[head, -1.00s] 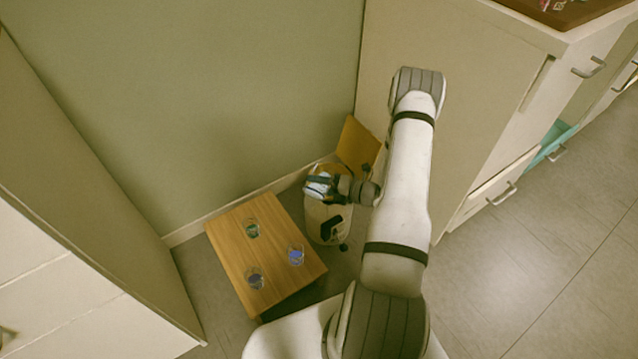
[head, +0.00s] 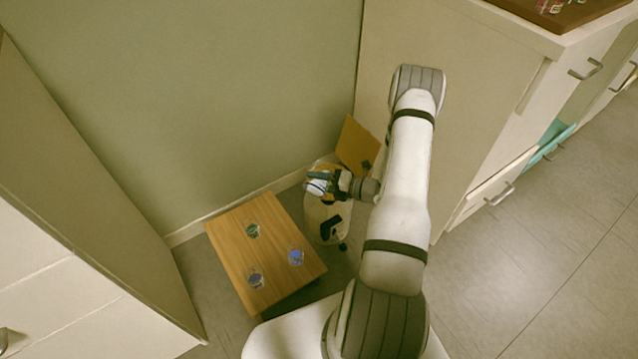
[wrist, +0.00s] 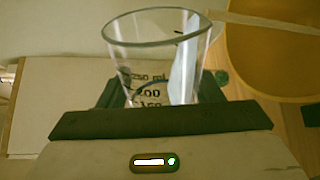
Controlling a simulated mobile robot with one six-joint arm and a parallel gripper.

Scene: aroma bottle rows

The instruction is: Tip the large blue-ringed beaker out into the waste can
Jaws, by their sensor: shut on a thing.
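My gripper (head: 325,184) is shut on a large clear beaker (head: 316,187) and holds it over the mouth of the waste can (head: 324,226). The wrist view shows the beaker (wrist: 150,60) between the jaws, with black volume marks and a dark bluish curve low on its wall. A pale bluish-white patch lies along the beaker's right side in that view. The beaker looks tilted in the head view. My gripper and the beaker partly hide the can's mouth.
A low wooden table (head: 232,262) stands left of the can. The wall is behind, and a cabinet (head: 455,120) stands close on the right. Floor at the far right is clear.

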